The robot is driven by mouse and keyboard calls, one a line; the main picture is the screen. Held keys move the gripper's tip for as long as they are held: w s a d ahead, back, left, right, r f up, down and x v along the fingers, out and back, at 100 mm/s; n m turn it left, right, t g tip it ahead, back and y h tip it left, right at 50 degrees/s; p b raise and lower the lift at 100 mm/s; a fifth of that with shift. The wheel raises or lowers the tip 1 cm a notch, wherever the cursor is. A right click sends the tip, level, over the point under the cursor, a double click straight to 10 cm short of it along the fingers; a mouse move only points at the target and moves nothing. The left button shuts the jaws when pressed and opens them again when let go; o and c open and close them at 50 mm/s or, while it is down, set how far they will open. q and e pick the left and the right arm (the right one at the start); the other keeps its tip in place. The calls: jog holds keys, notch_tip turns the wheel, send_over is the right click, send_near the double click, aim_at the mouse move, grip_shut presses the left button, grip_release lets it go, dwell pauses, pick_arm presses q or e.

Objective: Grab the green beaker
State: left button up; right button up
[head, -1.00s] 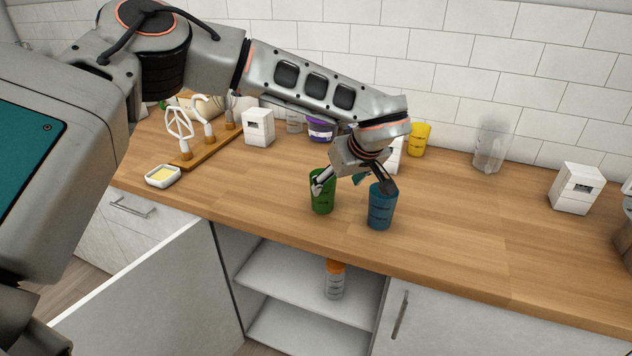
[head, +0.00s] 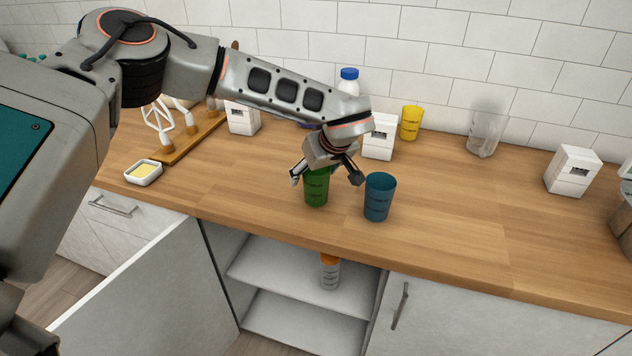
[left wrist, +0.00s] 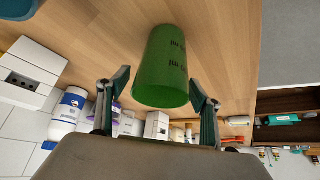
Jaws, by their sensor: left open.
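The green beaker (head: 316,190) stands upright on the wooden counter near its front edge. My left gripper (head: 327,179) is open above and around its top, and its palm hides part of the rim. In the left wrist view the green beaker (left wrist: 163,70) lies between and just beyond the tips of the two spread fingers of my left gripper (left wrist: 163,88). I cannot tell whether either finger touches it. The right gripper is not in view.
A blue beaker (head: 379,197) stands close to the right of the green one. Behind are a white box (head: 380,137), a yellow beaker (head: 411,123) and a clear beaker (head: 484,133). An open cabinet with an orange-capped bottle (head: 330,272) lies below. The counter at right is mostly clear.

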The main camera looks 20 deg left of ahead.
pick_arm(q)
jog(key=shift+x, duration=1.3)
jog(key=c, duration=1.2)
jog(key=shift+r, duration=0.1)
jog(key=shift+r, duration=0.1)
